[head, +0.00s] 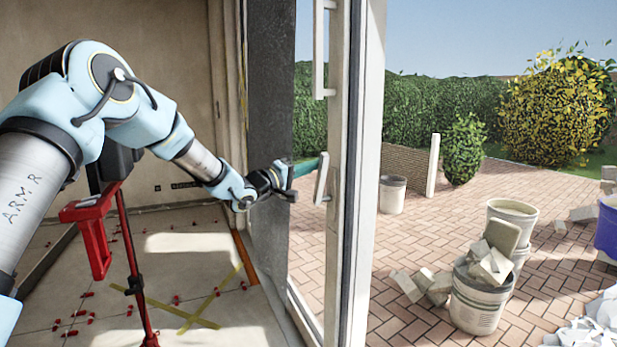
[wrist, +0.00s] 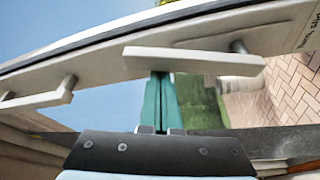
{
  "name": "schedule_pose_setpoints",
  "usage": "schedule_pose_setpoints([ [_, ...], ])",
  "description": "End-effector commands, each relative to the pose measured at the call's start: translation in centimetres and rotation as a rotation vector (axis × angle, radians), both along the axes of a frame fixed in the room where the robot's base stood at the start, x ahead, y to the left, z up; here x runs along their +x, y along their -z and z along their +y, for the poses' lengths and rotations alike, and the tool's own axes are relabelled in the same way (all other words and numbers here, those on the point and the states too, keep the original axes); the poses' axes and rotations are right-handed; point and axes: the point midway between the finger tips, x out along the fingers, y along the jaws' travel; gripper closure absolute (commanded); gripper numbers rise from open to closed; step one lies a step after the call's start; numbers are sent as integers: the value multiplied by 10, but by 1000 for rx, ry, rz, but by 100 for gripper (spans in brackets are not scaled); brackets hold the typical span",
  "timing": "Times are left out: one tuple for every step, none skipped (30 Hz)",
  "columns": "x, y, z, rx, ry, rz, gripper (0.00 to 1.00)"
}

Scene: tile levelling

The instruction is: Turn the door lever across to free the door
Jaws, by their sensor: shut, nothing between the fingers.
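The door lever (head: 321,178) is a short pale bar on the narrow white frame of the glass door (head: 337,120). It stands nearly upright with a slight tilt in the head view. In the wrist view the lever (wrist: 195,61) lies across the picture, with its mounting post at its right end. My gripper (head: 308,166) has teal fingers, shut and empty, pointing at the lever. In the wrist view the fingertips of my gripper (wrist: 161,76) reach the lever's near edge. I cannot tell whether they touch it.
A pale pull handle (head: 319,50) sits higher on the door frame. A dark wall edge (head: 269,120) stands close beside my wrist. A red stand (head: 130,260) is on the tiled floor. Buckets (head: 477,302) and rubble lie on the paving outside.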

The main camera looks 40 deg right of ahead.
Motion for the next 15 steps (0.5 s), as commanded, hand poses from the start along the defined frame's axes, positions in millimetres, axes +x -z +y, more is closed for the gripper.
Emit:
schedule_pose_setpoints([
  [-6,10,2,-19,3,-42,100],
  [-9,12,3,-29,3,-68,100],
  [-13,13,4,-42,3,-104,100],
  [-16,14,5,-53,3,-132,100],
  [-18,15,6,-64,3,-158,100],
  [-22,17,8,-76,2,-193,100],
  [-24,19,9,-86,2,-220,100],
  [-27,20,10,-97,2,-247,100],
  [-30,21,11,-112,2,-283,100],
  [-33,23,12,-122,2,-310,100],
  [-35,25,13,-132,2,-336,100],
  [-38,27,14,-146,2,-370,100],
  [-41,29,15,-156,2,-397,100],
  [-43,30,16,-166,2,-424,100],
  [-46,33,17,-180,2,-460,100],
])
